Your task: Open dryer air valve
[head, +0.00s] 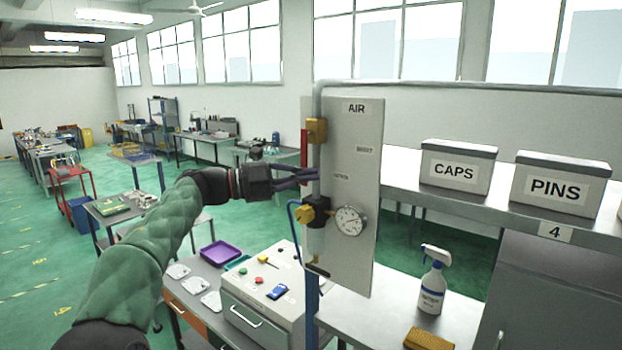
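A pale panel marked AIR (360,200) stands upright in the middle of the head view, with a grey pipe along its left side. A brass-coloured valve body (317,130) sits on the pipe, and a red lever (304,148) points up and down just left of it. My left gripper (312,174) reaches in from the left, with its dark fingers at the lower end of the lever. Its fingertips overlap the pipe in the picture; I cannot tell whether they touch the lever or how far apart they are. My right gripper is out of view.
A control box (262,290) stands below left. A spray bottle (432,282) and a yellow block (428,340) are at right. CAPS (455,167) and PINS (560,184) boxes stand on a shelf.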

